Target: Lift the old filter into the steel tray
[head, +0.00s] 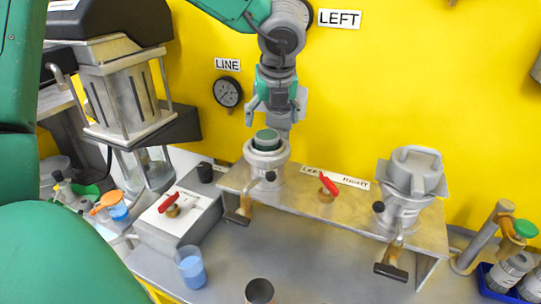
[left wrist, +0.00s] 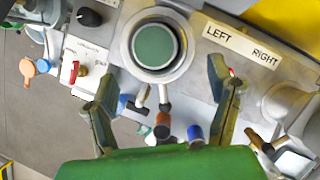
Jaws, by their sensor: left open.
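A dark green round top, which looks like the old filter (head: 267,139), sits in the open left housing (head: 267,158) on the metal bracket. The green top also shows inside the housing ring in the left wrist view (left wrist: 154,46). My left gripper (head: 272,113) points down just above it, open and empty. In the left wrist view its two fingers (left wrist: 163,72) are spread wide, with the green top farther up the picture. I cannot pick out the steel tray for sure. My right gripper is not in view.
The right housing (head: 412,172) has a grey lid on. A red-handled valve (head: 328,184) stands between the housings. A blue cup (head: 191,268) and a dark cup (head: 259,291) stand in front. A blue bin (head: 497,281) is at the right. The yellow wall is behind.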

